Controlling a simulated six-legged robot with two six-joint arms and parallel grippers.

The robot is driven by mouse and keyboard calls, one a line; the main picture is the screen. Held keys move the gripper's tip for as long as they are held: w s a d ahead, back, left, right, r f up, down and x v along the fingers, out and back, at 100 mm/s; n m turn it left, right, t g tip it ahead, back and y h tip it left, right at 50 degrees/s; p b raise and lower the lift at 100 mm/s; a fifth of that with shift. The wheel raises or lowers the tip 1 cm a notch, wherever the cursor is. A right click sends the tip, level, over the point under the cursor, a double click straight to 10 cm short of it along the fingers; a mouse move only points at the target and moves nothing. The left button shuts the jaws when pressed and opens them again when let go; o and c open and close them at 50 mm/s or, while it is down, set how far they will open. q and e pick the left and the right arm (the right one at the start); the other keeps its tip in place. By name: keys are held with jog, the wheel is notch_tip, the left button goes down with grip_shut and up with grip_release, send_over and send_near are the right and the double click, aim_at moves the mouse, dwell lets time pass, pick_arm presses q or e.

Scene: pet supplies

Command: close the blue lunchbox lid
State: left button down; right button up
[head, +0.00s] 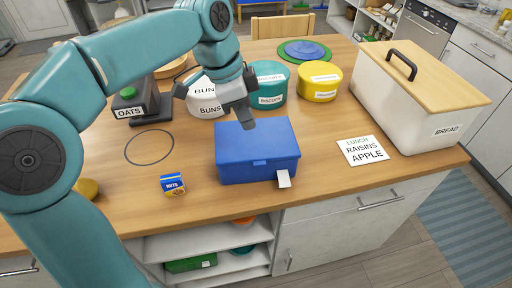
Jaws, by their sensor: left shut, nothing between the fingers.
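The blue lunchbox (258,163) stands near the front edge of the wooden table, in the middle of the head view. Its lid (272,134) lies down over the box and looks closed, with a latch tab at the front. A white tag (284,178) hangs at the front right of the box. My left gripper (242,122) is shut and empty, its fingertips pointing down at the back left part of the lid. I cannot tell whether they touch it. The fingers hide a small part of the lid. My right gripper is not in view.
A card (362,150) reading lunch, raisins, apple lies right of the lunchbox, beside the bread bin (405,113). A nuts box (173,184) stands to the left. Buns (207,103), teal (268,72) and yellow (319,91) canisters stand behind; oats (133,103) is at left.

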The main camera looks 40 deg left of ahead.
pick_arm(q)
send_over(261, 163)
jog(key=f, duration=0.6)
jog(key=a+f, duration=0.1)
jog(key=f, duration=0.2)
jog(key=shift+s+f, duration=0.15)
jog(key=shift+s, duration=0.25)
jog(key=shift+a+f, duration=0.1)
jog(key=shift+f, duration=0.45)
